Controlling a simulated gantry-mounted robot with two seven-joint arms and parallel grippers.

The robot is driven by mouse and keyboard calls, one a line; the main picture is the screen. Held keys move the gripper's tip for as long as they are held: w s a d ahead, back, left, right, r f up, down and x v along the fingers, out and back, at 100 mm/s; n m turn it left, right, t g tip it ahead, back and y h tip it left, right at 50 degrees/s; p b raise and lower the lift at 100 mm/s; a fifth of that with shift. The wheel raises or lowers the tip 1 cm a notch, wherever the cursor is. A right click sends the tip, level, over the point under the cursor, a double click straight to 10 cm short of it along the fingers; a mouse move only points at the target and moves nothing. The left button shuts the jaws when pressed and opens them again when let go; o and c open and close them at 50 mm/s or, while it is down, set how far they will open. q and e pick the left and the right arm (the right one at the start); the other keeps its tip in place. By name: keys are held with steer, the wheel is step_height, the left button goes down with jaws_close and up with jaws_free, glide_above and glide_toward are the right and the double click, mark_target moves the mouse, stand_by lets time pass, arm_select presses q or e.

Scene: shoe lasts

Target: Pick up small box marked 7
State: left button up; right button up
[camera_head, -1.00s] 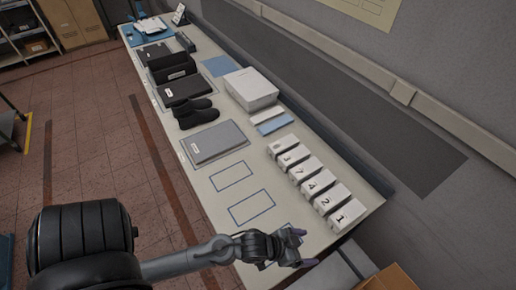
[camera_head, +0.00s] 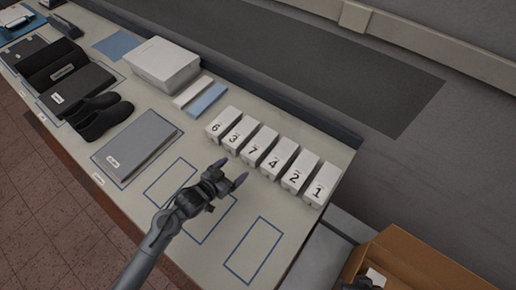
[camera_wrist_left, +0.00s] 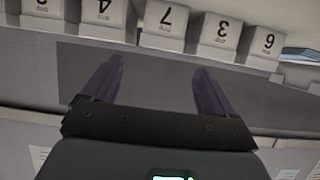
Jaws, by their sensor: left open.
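The small white box marked 7 (camera_head: 258,144) stands in a row of similar boxes on the long table, between the boxes marked 3 (camera_head: 236,133) and 4 (camera_head: 279,157). In the left wrist view the box marked 7 (camera_wrist_left: 166,20) appears upside down at the top, beyond the fingertips and roughly centred between them. My left gripper (camera_head: 230,173) is open and empty, just in front of the row, with its fingers pointing toward it. It also shows in the left wrist view (camera_wrist_left: 157,72).
A larger white box (camera_head: 163,64), black shoes (camera_head: 102,114) and a grey case (camera_head: 137,146) lie farther left. An open cardboard box (camera_head: 425,262) is at lower right.

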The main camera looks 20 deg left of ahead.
mark_target(247, 159)
arm_select(q)
steer(key=x, duration=0.3)
steer(key=shift+w, duration=0.2)
steer(key=shift+w+d+f, duration=0.15)
steer(key=shift+w+f, duration=0.3)
steer(key=shift+f+b+x, duration=0.25)
steer(key=shift+b+x, duration=0.1)
steer(key=shift+x, duration=1.75)
steer(key=shift+s, duration=0.1)
steer(key=c, duration=0.8)
steer(key=shift+c, duration=0.6)
steer(key=shift+r, duration=0.15)
